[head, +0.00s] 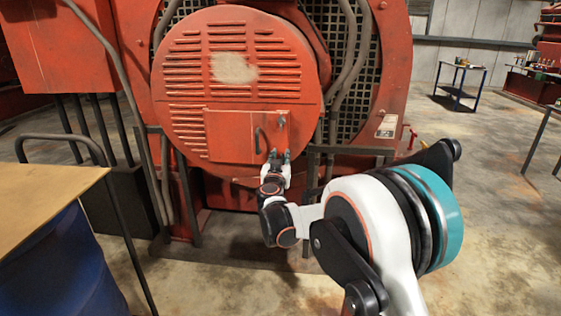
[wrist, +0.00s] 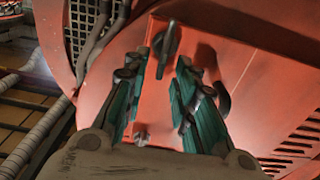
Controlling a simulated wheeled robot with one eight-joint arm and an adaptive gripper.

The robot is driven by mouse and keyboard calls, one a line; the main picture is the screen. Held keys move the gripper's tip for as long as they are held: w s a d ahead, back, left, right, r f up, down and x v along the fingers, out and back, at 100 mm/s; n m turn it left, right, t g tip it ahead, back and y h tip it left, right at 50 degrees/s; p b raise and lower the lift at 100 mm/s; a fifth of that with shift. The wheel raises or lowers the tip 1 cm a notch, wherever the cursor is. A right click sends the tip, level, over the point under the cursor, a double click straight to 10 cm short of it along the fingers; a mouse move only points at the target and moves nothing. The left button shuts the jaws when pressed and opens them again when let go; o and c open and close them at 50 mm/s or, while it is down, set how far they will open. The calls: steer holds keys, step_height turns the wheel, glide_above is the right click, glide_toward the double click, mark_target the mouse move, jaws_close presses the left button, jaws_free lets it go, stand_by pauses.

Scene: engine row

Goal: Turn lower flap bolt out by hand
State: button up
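The square flap (head: 225,135) is on the round red louvred cover, its lower right corner partly behind my gripper in the head view. The lower flap bolt (wrist: 166,42) shows in the wrist view as a dark upright wing-like head near the flap's edge. My gripper (head: 279,156) is in front of the flap's lower right corner. In the wrist view, my gripper (wrist: 167,62) is open, with its teal fingers on either side of the bolt. I see gaps beside the bolt; contact cannot be told. The upper flap bolt (head: 281,121) shows above my gripper.
A dark curved handle (head: 258,138) is on the flap, left of my gripper. Pipes (head: 337,115) and a dark grille (head: 360,70) are at the right of the cover. A blue drum (head: 60,265) and a wooden top (head: 45,205) stand at the left.

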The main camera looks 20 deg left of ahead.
steer(key=shift+w, duration=0.1)
jaws_close()
